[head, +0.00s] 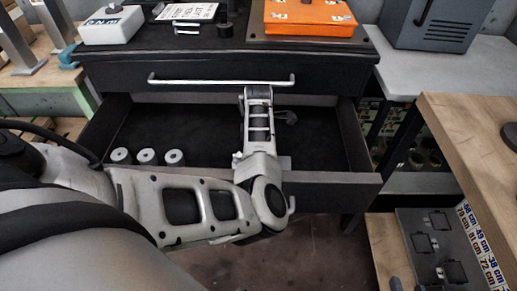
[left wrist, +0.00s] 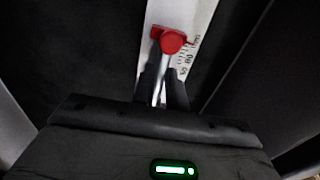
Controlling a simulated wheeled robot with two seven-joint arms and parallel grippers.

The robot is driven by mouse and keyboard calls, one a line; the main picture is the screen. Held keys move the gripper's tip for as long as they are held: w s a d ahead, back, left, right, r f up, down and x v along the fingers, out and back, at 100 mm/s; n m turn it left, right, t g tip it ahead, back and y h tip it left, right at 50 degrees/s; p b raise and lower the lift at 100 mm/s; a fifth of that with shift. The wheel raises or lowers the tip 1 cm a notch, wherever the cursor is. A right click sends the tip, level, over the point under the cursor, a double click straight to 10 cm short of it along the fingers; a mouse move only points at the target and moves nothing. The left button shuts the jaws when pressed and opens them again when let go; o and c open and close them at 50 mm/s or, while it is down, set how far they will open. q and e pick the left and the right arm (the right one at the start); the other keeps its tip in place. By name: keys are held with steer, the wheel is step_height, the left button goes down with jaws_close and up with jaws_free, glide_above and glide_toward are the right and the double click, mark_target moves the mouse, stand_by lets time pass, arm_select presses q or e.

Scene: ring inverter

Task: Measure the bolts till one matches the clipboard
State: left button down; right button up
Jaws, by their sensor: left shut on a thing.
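My left arm comes in from the left over the open drawer (head: 210,181); its gripper is hidden in the head view. In the left wrist view, my left gripper (left wrist: 163,97) is shut on a silver shaft with a red head (left wrist: 172,42). A white strip with scale marks and figures (left wrist: 195,50) lies behind it. A white card with dark print (head: 187,11) lies on the black cabinet top; I cannot tell if it is the clipboard. A small pale object (head: 190,29) lies before it. A small grey tip (head: 395,284) at the bottom edge may be my right gripper.
Three grey cylinders (head: 147,157) stand in the drawer's left part. A white box (head: 111,25) and an orange case (head: 308,16) are on the cabinet top. A grey-blue metal box (head: 440,25) stands to the right. A wooden bench (head: 470,130) is at right, with a dark panel (head: 433,245) below.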

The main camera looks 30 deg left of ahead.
arm_select(q)
steer(key=shift+f, duration=0.4)
steer(key=c, duration=1.3)
jaws_free()
steer(key=shift+c, duration=0.2)
